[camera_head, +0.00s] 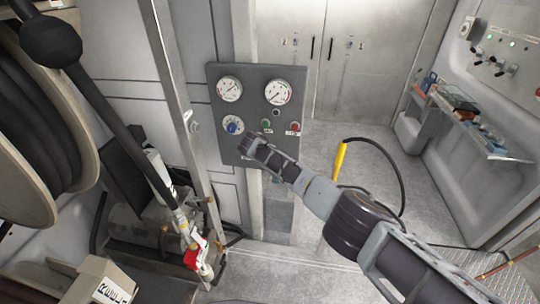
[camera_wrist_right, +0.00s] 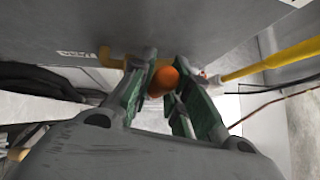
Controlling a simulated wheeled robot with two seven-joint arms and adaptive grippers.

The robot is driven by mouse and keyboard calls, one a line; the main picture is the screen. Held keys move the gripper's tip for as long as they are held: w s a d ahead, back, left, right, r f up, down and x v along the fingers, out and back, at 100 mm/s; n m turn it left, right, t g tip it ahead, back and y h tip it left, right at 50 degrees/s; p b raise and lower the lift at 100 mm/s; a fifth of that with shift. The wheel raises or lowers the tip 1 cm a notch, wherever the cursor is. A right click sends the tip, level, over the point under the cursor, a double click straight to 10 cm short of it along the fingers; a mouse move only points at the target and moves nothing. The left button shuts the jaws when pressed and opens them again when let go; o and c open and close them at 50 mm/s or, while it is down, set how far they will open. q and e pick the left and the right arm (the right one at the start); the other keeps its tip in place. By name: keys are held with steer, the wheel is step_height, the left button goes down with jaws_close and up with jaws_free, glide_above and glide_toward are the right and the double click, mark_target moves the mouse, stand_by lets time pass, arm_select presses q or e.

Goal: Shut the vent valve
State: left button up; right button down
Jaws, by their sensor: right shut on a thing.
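My right arm reaches in from the right in the head view, with its gripper (camera_head: 250,145) at the lower edge of the dark gauge panel (camera_head: 222,102). In the right wrist view the green-padded fingers (camera_wrist_right: 160,92) are closed on a round orange knob (camera_wrist_right: 163,80), which I take to be the vent valve's handle. The knob is under a grey surface (camera_wrist_right: 190,30), with a brass-coloured pipe piece (camera_wrist_right: 112,58) just behind. In the head view the gripper hides the knob. Whether the valve is open or shut cannot be told.
A yellow bar (camera_head: 340,160) with a black hose stands right of the panel.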

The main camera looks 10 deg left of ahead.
steer(key=shift+s+f, duration=0.1)
steer(key=shift+f, duration=0.1)
steer(key=c, duration=1.3)
jaws_free()
steer(key=shift+c, duration=0.2)
steer(key=shift+r, duration=0.1)
steer(key=shift+a+r, duration=0.1)
steer(key=shift+r, duration=0.05)
steer(key=v, duration=1.1)
steer(key=shift+s+r, duration=0.2)
steer(key=shift+s, duration=0.05)
